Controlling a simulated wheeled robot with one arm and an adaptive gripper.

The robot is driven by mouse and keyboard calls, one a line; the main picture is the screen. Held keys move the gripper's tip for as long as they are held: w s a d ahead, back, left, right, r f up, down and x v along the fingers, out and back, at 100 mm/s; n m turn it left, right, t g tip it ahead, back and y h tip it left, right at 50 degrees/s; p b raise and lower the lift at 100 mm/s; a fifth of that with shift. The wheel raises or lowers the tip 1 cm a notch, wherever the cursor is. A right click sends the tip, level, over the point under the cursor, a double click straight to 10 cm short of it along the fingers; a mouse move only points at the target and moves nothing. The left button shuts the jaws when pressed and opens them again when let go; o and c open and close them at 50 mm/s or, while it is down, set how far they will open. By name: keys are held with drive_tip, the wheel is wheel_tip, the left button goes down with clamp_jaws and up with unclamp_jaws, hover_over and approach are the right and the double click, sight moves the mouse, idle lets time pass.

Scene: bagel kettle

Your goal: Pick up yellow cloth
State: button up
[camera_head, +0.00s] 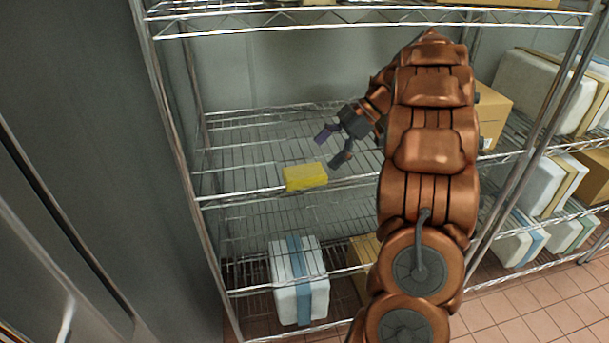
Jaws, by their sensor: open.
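A yellow block-shaped thing, which seems to be the yellow cloth (305,177), lies on the middle wire shelf (240,165) near its front edge. My gripper (328,149) is open and empty, just above and to the right of the yellow cloth. Its two fingers point down and left, apart from the cloth. My copper-coloured arm covers the shelf to the right of the gripper.
Metal posts (170,110) and an upper shelf (370,18) frame the space. A white box with a blue band (298,280) stands on the lower shelf. A cardboard box (493,115) and several white boxes are at right. The middle shelf left of the cloth is clear.

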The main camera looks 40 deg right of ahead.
sight(305, 171)
drive_tip(key=shift+p+x, duration=1.6)
drive_tip(key=shift+x, duration=1.55)
drive_tip(key=shift+w+a+f, duration=0.2)
drive_tip(key=shift+a+f, duration=0.1)
drive_tip(key=shift+a, duration=0.15)
drive_tip(key=c, duration=1.2)
